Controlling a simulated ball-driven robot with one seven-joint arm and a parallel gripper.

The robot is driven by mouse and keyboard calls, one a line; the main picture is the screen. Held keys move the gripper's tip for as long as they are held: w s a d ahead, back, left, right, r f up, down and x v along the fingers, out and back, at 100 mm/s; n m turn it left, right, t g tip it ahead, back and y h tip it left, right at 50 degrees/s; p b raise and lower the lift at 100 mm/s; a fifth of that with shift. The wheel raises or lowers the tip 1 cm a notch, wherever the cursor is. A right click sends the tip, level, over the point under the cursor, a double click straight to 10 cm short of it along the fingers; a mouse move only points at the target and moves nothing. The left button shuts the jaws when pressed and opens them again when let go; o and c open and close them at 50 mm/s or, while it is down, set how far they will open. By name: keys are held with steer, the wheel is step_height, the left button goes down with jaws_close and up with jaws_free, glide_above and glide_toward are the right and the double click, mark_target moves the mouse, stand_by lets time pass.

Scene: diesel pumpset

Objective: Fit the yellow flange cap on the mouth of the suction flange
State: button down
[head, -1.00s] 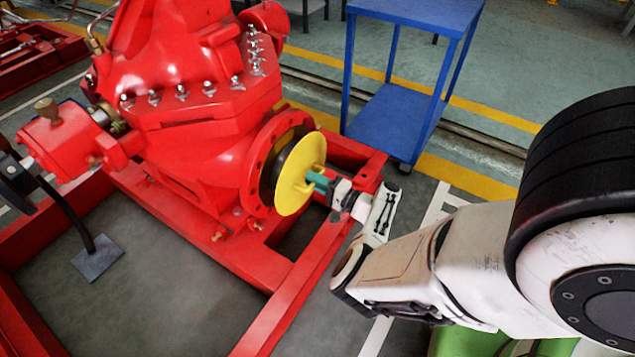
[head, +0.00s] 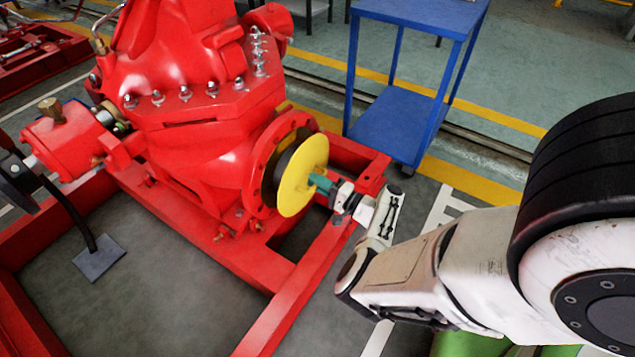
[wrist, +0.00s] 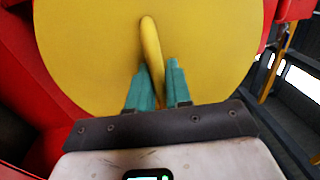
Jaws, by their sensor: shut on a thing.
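The yellow flange cap (head: 298,182) is a round disc with a raised handle on its outer face. It stands on edge in front of the suction flange (head: 262,165) on the red pump. The dark mouth shows as a band behind the cap's left edge; whether the cap touches it I cannot tell. My gripper (head: 322,183) is shut on the cap's handle from the right side. In the wrist view the teal fingers (wrist: 158,85) sit either side of the yellow handle, and the cap (wrist: 90,50) fills the upper picture, hiding the flange mouth.
The red base frame (head: 305,280) runs below the flange and under my gripper. A blue trolley (head: 395,125) stands behind, to the right. Valve-like red parts (head: 65,140) are at the left. Open grey floor (head: 170,280) lies inside the frame.

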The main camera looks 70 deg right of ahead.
mark_target(302, 175)
steer(key=shift+f+b+x, duration=0.15)
steer(key=shift+b+x, duration=0.45)
steer(key=shift+x, duration=0.85)
steer(key=shift+f+b+x, duration=0.2)
steer(key=shift+b+x, duration=0.35)
steer(key=shift+x, duration=0.9)
steer(key=shift+r, duration=0.1)
steer(key=c, duration=1)
jaws_free()
steer(key=shift+o, duration=0.6)
steer(key=o, duration=0.4)
steer(key=p+v, duration=0.2)
steer(key=v, duration=0.5)
steer(key=shift+s, duration=0.25)
